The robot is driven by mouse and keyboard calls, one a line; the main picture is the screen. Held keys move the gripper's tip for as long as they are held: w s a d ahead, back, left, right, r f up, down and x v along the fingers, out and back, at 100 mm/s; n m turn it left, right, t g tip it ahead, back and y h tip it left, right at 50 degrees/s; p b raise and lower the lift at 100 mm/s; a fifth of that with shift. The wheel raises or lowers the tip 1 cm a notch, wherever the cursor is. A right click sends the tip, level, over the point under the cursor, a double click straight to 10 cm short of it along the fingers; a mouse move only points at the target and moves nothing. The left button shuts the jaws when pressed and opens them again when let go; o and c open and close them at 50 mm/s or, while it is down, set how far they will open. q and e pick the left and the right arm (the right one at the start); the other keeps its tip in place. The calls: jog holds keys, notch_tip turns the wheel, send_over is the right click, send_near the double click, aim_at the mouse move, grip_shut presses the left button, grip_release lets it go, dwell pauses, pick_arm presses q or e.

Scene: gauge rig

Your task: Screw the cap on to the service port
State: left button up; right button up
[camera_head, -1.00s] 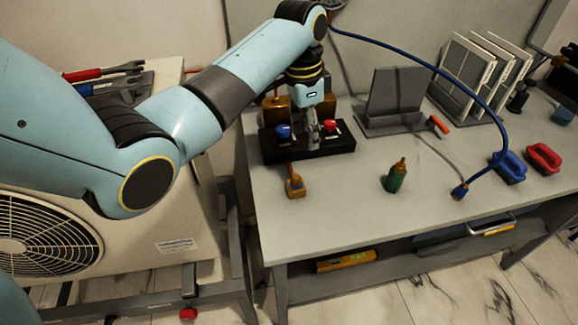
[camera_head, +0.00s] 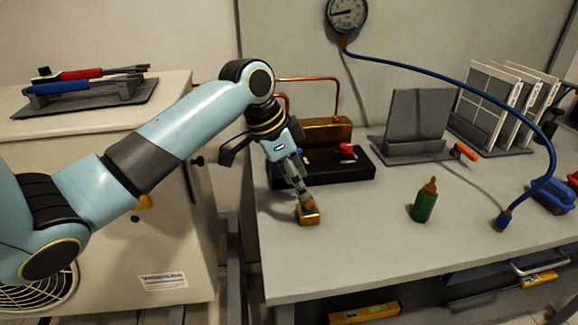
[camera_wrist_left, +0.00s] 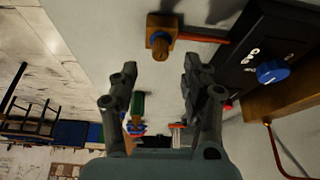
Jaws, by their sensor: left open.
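A small brass piece with a round, upright top (camera_head: 308,214) stands on the table in front of the black block. I cannot tell whether it is the cap or the service port. My left gripper (camera_head: 302,194) points down at it, and its fingers partly cover it. In the left wrist view the brass piece (camera_wrist_left: 160,36) lies beyond the two spread fingertips (camera_wrist_left: 156,82), with nothing held between them. The black block (camera_head: 330,170) carries a red knob (camera_head: 347,149) and a blue knob (camera_wrist_left: 271,71). My right gripper is not in view.
A green bottle (camera_head: 424,204) stands to the right. A blue hose (camera_head: 460,78) runs from the gauge (camera_head: 346,14) to a blue end fitting (camera_head: 502,221) on the table. A grey stand (camera_head: 412,125) and an orange-handled tool (camera_head: 465,152) are behind. The front of the table is mostly clear.

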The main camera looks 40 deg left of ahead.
aim_at(308, 202)
pick_arm(q)
jog(key=x, duration=0.5)
jog(key=shift+f, duration=0.1)
grip_shut()
dwell(0.4)
jog(key=shift+r+p, duration=0.55)
jog(key=shift+p, duration=0.05)
dwell(0.7)
